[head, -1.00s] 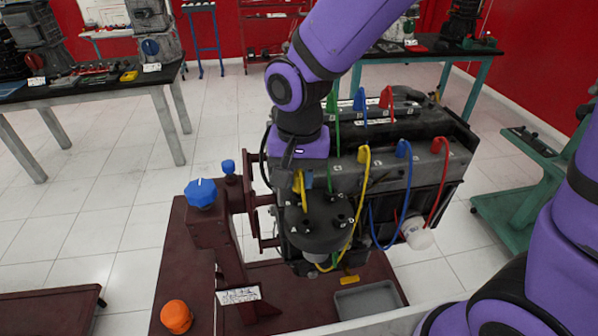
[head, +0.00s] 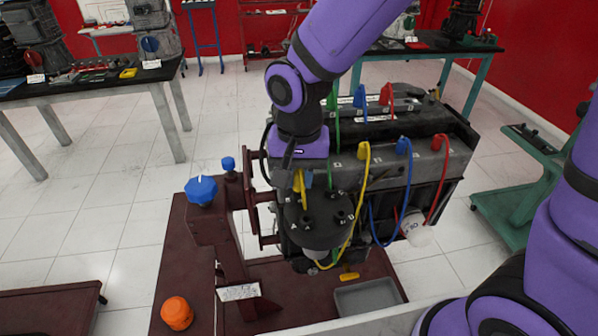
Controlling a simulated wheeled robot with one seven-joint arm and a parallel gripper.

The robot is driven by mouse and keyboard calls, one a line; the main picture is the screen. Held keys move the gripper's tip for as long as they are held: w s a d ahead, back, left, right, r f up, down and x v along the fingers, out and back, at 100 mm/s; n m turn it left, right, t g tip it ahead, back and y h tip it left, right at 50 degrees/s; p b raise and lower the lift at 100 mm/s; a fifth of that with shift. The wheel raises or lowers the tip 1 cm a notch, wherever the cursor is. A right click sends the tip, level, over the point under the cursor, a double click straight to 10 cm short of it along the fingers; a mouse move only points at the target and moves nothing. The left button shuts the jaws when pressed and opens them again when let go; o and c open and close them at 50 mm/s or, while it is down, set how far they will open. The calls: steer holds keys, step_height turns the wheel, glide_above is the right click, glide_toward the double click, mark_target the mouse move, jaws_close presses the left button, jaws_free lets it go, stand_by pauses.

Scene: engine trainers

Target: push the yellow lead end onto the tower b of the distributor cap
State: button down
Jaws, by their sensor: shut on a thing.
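The distributor cap (head: 322,232) is a dark round cap with lettered towers on its top, in front of the engine block (head: 400,165). My gripper (head: 301,188) points down over the back left of the cap. It is shut on the yellow lead end (head: 299,181), which stands roughly upright at the cap's rear towers. The jaws hide its lower tip, so I cannot tell whether it is on tower b or just above it. The yellow lead (head: 352,228) runs from a yellow boot (head: 364,151) on the engine down past the cap's right side.
Blue (head: 404,146) and red (head: 439,142) boots stand on the engine at right. A blue knob (head: 201,190) and an orange knob (head: 177,313) are on the stand at left. A grey tray (head: 367,297) lies below right. A white container (head: 415,229) is beside the engine.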

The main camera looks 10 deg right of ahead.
steer(key=shift+f, duration=0.55)
stand_by(1.0)
steer(key=c, duration=0.9)
jaws_free()
steer(key=shift+r, duration=0.15)
step_height(320, 180, up, 10)
steer(key=shift+f, duration=0.15)
steer(key=shift+d+r, duration=0.25)
steer(key=shift+r, duration=0.3)
steer(key=shift+s+d+r+n+t, duration=0.45)
steer(key=shift+s+d+r+t, duration=0.85)
steer(key=shift+d, duration=2.3)
steer(key=shift+s+d+r+n+t, duration=0.5)
steer(key=shift+s+d+r, duration=1.55)
steer(key=shift+d, duration=1.5)
steer(key=shift+s+d+r+n+t, duration=0.45)
steer(key=shift+s+d+r+t, duration=0.6)
steer(key=shift+s+d, duration=1.85)
